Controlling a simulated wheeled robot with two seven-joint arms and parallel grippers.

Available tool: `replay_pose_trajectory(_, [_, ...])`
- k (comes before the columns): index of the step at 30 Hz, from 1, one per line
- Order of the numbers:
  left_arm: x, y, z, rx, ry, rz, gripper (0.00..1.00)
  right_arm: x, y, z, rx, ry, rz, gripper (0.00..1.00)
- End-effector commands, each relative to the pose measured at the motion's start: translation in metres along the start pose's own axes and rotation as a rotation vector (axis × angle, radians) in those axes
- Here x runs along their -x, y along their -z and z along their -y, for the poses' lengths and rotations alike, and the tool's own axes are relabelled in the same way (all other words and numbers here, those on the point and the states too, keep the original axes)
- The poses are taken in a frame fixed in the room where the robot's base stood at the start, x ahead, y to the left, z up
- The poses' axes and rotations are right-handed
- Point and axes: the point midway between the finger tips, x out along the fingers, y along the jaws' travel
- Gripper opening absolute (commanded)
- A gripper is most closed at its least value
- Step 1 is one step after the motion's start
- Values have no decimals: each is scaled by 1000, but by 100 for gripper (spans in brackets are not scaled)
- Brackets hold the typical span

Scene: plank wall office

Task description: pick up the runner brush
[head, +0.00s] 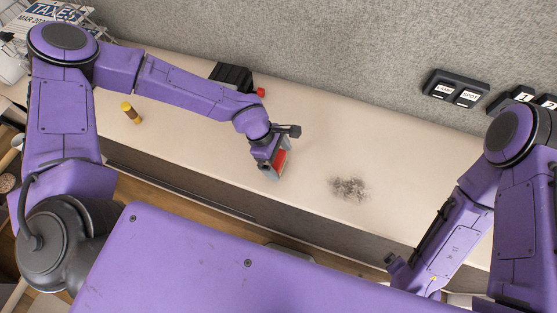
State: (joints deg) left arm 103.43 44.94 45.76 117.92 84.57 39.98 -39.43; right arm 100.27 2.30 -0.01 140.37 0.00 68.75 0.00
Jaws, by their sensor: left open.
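A small red and grey thing, which looks like the runner brush (280,159), sits near the front edge of the pale shelf top. My left gripper (273,150) is right at it, open, and partly hides it. I cannot tell whether the fingers touch it. My right arm hangs down at the right, in front of the shelf. Its lower end (397,268) is dark and partly cut off by my body, so its jaws do not show clearly.
A patch of dark dust (349,188) lies on the shelf top (330,140) to the right of the brush. Labelled switches (455,88) are on the grey wall.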

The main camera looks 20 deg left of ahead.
Motion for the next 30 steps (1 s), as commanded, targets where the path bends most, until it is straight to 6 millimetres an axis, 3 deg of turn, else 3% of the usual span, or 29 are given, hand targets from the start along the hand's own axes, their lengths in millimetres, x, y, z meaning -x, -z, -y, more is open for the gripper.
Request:
replay_pose_trajectory(2, [0,0,0,0,0,0,100,0,0,0,0,0,0,100])
replay_pose_trajectory(3, [0,0,0,0,0,0,94,0,0,0,0,0,0,100])
replay_pose_trajectory(7, [0,0,0,-1,0,0,51,0,0,0,0,0,0,100])
replay_pose_trajectory(8, [0,0,0,-1,0,0,46,0,0,0,0,0,0,100])
replay_pose_trajectory(17, [5,-2,-1,-2,-1,1,45,-1,0,0,0,0,0,100])
replay_pose_trajectory(30, [87,-36,-1,-2,-2,1,45,-9,-4,1,0,0,0,100])
